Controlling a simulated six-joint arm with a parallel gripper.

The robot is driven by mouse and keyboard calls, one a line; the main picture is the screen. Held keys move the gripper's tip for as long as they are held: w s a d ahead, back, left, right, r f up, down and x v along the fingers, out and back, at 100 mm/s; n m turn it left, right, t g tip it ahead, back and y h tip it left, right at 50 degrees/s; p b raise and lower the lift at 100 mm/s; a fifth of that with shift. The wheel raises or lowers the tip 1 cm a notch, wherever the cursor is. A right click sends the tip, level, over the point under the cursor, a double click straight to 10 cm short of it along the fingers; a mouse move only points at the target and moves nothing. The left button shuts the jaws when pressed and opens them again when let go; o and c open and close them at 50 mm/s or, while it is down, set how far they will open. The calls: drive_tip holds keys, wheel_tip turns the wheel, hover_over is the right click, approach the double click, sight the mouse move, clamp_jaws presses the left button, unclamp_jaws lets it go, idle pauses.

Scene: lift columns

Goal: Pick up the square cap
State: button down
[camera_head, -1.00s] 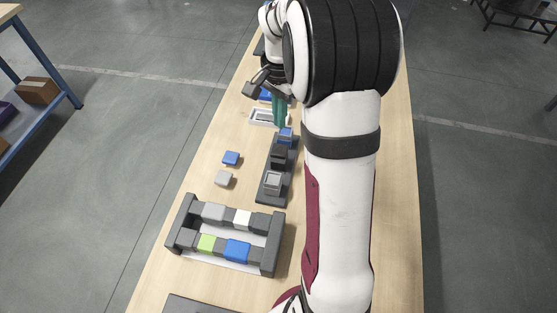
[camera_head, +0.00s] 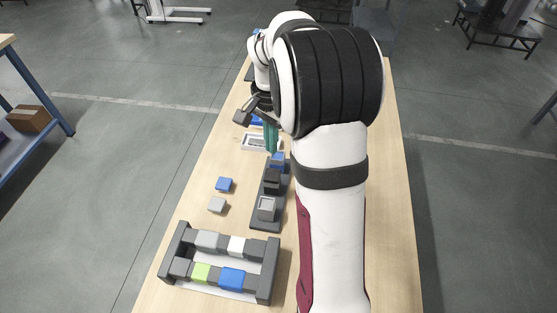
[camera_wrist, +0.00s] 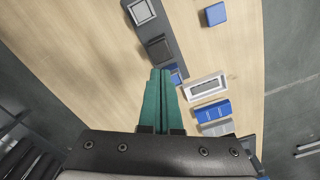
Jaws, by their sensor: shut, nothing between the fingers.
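Two loose square caps lie on the wooden table, left of the dark column base: a blue cap (camera_head: 224,184) and, nearer, a light grey cap (camera_head: 216,204). A blue cap also shows at the top of the wrist view (camera_wrist: 215,14). My gripper (camera_head: 271,150) has teal fingers, pressed together with nothing between them. It is above the table beyond the two caps, near the blue column at the far end of the base. In the wrist view the fingertips (camera_wrist: 160,72) partly cover that blue column (camera_wrist: 176,74).
The dark base (camera_head: 257,222) carries a grey, a dark and a blue column. A rack (camera_head: 265,285) with coloured blocks stands nearer. A white tray (camera_wrist: 189,92) and a blue block (camera_wrist: 211,112) lie close to my fingers. Bare table surrounds the two caps.

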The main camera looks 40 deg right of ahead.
idle(0.3)
drive_tip(key=c, duration=0.5)
unclamp_jaws()
drive_tip(key=n, duration=2.2)
hover_over(218, 204)
drive_tip(key=d, duration=0.1)
drive_tip(key=f, duration=0.2)
drive_tip(key=shift+n, duration=0.6)
drive_tip(key=f, duration=1)
drive_tip(key=a+f, duration=0.1)
drive_tip(key=f, duration=0.4)
drive_tip(key=shift+f, duration=0.3)
